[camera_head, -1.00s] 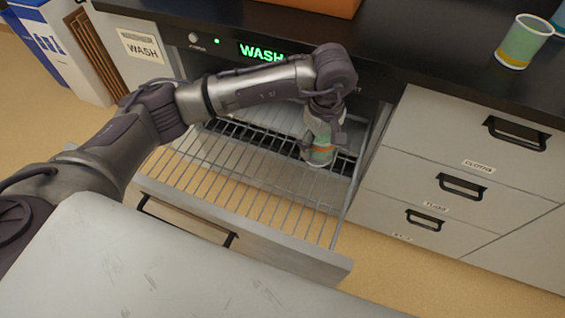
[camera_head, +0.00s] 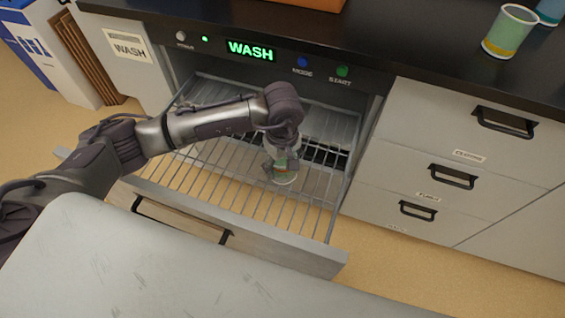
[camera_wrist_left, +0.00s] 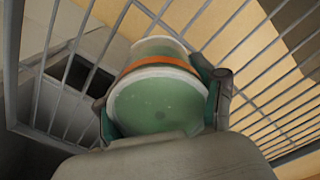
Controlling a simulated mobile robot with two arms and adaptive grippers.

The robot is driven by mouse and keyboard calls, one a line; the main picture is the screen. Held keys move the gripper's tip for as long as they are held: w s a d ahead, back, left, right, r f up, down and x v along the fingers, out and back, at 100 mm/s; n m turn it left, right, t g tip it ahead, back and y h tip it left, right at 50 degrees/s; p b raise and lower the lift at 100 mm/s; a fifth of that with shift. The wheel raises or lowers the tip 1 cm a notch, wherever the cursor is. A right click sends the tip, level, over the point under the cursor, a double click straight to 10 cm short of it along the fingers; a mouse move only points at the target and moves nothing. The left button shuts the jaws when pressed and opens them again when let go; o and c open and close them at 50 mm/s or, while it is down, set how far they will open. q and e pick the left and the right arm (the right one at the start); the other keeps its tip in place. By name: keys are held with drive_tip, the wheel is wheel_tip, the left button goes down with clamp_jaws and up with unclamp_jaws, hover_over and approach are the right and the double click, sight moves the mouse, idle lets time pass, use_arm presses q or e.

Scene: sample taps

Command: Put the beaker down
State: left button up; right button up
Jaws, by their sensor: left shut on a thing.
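The beaker (camera_head: 285,176) is a small pale cup with a green part and an orange band. My left gripper (camera_head: 282,160) is shut on it, over the wire rack (camera_head: 215,185) of the pulled-out washer drawer. In the left wrist view the beaker (camera_wrist_left: 158,95) fills the space between the two fingers (camera_wrist_left: 163,98), with rack wires behind it. I cannot tell whether its base touches the wires. My right gripper is not in view.
The washer panel (camera_head: 250,50) reads WASH, above the open drawer. Grey drawers (camera_head: 450,150) stand to the right. Another beaker (camera_head: 509,32) stands on the black counter (camera_head: 420,50). Most of the rack is bare.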

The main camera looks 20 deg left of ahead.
use_arm(q)
drive_tip(key=o, duration=1.1)
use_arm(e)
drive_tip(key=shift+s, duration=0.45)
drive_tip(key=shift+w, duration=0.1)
use_arm(q)
wheel_tip(320, 180, up, 11)
drive_tip(key=shift+r+p, duration=0.2)
drive_tip(key=shift+p, duration=0.1)
drive_tip(key=shift+r, duration=0.35)
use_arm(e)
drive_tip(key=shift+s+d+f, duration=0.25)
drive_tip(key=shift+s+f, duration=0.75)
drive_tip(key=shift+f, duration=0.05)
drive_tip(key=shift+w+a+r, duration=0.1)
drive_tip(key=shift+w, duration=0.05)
